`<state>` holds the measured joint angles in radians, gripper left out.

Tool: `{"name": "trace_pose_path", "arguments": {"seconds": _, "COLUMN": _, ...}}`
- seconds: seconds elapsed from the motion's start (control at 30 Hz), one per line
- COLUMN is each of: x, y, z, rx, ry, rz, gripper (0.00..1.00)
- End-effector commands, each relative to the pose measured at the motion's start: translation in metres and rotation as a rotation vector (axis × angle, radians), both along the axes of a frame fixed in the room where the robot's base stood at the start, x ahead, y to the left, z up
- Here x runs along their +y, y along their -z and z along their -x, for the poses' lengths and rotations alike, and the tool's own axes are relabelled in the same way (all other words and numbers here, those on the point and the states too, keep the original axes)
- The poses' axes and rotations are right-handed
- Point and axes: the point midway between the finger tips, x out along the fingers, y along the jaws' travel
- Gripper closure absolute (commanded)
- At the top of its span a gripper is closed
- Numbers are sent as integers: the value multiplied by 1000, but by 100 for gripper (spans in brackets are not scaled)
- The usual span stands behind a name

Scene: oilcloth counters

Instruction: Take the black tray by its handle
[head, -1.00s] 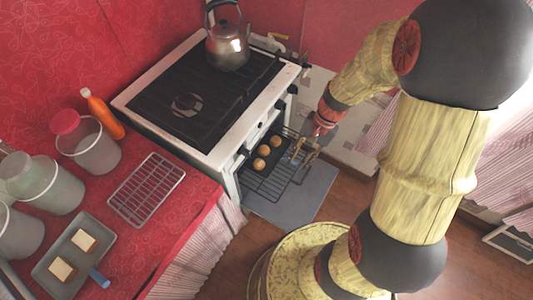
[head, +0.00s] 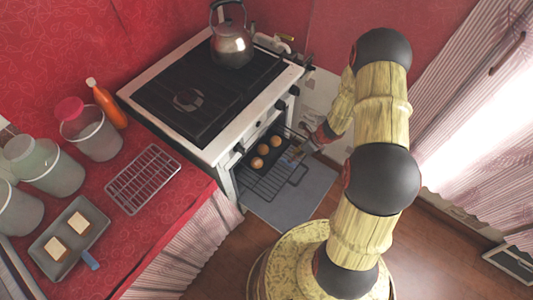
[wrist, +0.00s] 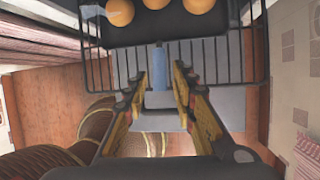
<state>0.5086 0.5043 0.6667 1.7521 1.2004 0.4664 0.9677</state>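The black tray (head: 258,166) holds several round buns and sits on the wire rack in the open oven. It also shows at the top of the wrist view (wrist: 190,30). Its blue-grey handle (wrist: 159,68) points toward my gripper. My gripper (wrist: 161,82) is open, with its two yellow-and-black fingers on either side of the handle and a visible gap to each. In the head view my gripper (head: 295,152) is at the front of the oven, small and partly hard to make out; the handle is not clear there.
The wire oven rack (head: 272,185) sticks out of the stove (head: 225,130) around the tray. A kettle (head: 231,45) stands on top. On the red counter are a cooling rack (head: 143,180), a grey tray with bread (head: 85,215), canisters and an orange bottle (head: 107,103). A grey mat (head: 300,205) lies below.

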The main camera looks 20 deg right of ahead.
Motion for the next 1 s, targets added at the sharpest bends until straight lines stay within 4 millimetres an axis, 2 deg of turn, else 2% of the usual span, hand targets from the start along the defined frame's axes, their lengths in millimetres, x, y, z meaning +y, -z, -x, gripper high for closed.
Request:
{"name": "trace_pose_path", "arguments": {"seconds": 0.2, "x": 9, "y": 21, "z": -5, "rx": 3, "ry": 1, "rz": -3, "gripper": 73}}
{"name": "trace_pose_path", "arguments": {"seconds": 0.37, "x": 13, "y": 30, "z": -8, "rx": 2, "ry": 2, "rz": -3, "gripper": 73}}
{"name": "trace_pose_path", "arguments": {"seconds": 0.67, "x": 29, "y": 65, "z": -21, "rx": 3, "ry": 0, "rz": -3, "gripper": 73}}
{"name": "trace_pose_path", "arguments": {"seconds": 0.93, "x": 31, "y": 66, "z": -23, "rx": 2, "ry": 1, "rz": -3, "gripper": 73}}
{"name": "trace_pose_path", "arguments": {"seconds": 1.0, "x": 31, "y": 66, "z": -23, "rx": 2, "ry": 0, "rz": -3, "gripper": 77}}
